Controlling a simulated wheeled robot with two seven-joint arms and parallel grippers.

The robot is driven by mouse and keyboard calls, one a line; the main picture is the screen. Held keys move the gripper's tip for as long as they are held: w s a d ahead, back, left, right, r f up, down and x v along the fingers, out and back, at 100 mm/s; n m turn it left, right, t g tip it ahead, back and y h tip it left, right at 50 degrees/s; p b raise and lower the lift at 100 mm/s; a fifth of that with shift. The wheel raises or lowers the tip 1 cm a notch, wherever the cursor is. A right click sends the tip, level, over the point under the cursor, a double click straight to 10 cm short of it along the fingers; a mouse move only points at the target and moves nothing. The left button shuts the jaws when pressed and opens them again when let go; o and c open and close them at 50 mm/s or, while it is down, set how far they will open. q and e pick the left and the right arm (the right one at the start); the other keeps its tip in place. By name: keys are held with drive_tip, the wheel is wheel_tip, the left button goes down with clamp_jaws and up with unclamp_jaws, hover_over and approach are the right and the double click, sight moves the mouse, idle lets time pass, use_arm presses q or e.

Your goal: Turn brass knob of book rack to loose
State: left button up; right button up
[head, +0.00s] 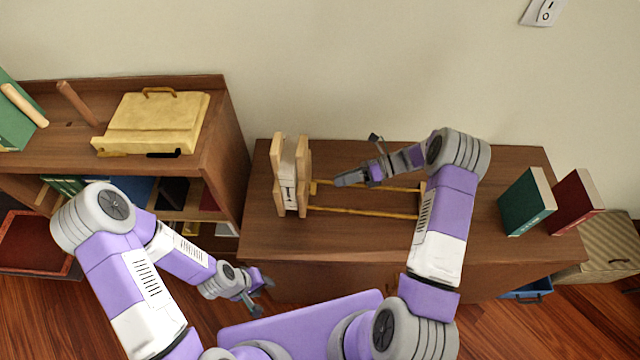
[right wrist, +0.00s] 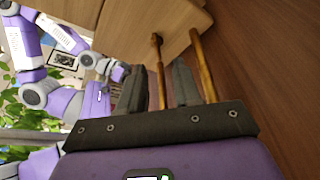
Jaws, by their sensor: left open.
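The book rack has pale wooden end panels (head: 291,175) standing upright on the brown cabinet. Two brass rods (head: 365,212) run right from them. In the right wrist view a wooden panel (right wrist: 170,20) is ahead, and a thin brass rod with a small round knob-like end (right wrist: 156,38) meets it. My right gripper (head: 342,179) is just right of the panels, above the rods. In the wrist view its fingers (right wrist: 160,88) are apart, with the thin rod seen between them; contact cannot be told. My left gripper (head: 262,284) is open and empty, low in front of the cabinet.
A green book (head: 527,200) and a red book (head: 575,202) stand on the cabinet (head: 480,225) at right. A yellow box (head: 155,120) lies on the left shelf unit (head: 225,135). My right arm crosses over the rack's right end. The cabinet top between rack and books is clear.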

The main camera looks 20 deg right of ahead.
sight(313, 188)
drive_tip(key=x, duration=0.7)
drive_tip(key=shift+s+r, duration=0.15)
drive_tip(key=shift+s, duration=0.05)
drive_tip(key=shift+c, duration=0.5)
clamp_jaws()
